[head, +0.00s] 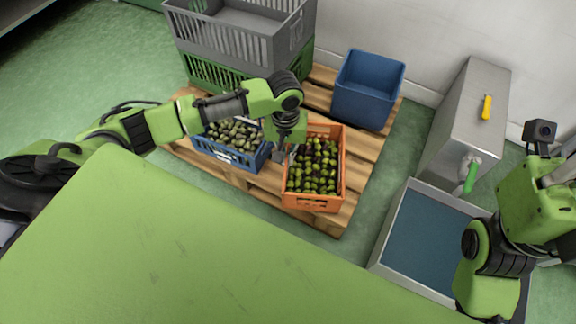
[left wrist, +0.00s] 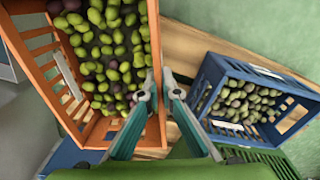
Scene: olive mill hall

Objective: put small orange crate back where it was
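The small orange crate (head: 314,204) stands on the near right part of the wooden pallet and holds green and dark olives. It also fills the upper left of the left wrist view (left wrist: 44,78). My left gripper (head: 282,152) is at the crate's left wall in the head view. In the left wrist view, my left gripper's fingers (left wrist: 159,84) straddle that wall, one inside over the olives and one outside, closed in on it. My right arm shows at the right of the head view, but its gripper is out of the picture.
A blue crate of olives (head: 232,158) stands close left of the orange crate on the pallet (head: 362,146). Stacked grey (head: 240,44) and green crates and a blue bin (head: 368,90) stand behind. A steel cabinet (head: 462,110) and an open steel basin (head: 428,238) are at right.

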